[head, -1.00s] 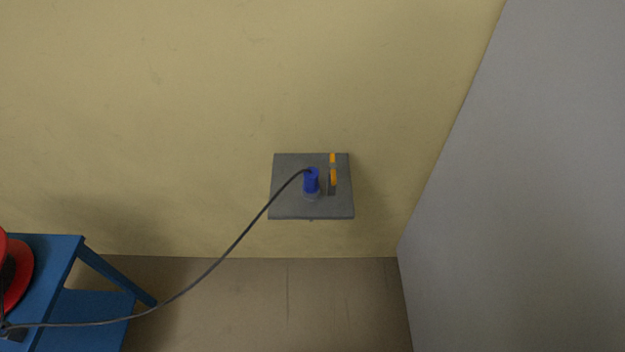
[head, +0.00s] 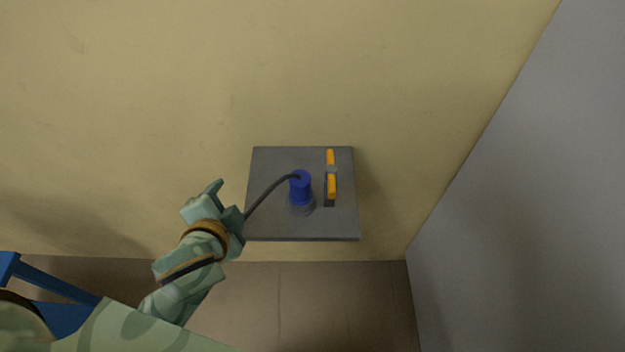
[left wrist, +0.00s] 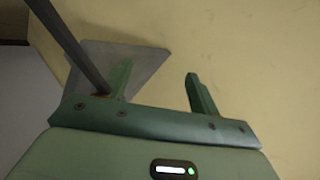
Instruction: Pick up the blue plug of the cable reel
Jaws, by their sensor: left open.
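The blue plug (head: 300,187) stands in a round grey socket (head: 301,206) on the grey socket box (head: 270,225) on the wall. Its dark cable (head: 270,193) leaves the plug's top and runs left behind my left gripper. My left gripper (head: 228,199) is open and empty, left of the plug and apart from it. In the left wrist view my left gripper (left wrist: 160,82) shows two spread green fingers. The cable (left wrist: 75,45) passes close by the left finger there, and the socket box (left wrist: 148,60) lies beyond. The plug is not visible in that view. My right gripper is not in view.
An orange switch handle (head: 331,175) sits on the box just right of the plug. A blue stand (head: 50,283) is at the lower left, partly behind my arm. A grey wall (head: 530,200) closes the right side. The yellow wall (head: 200,80) around the box is clear.

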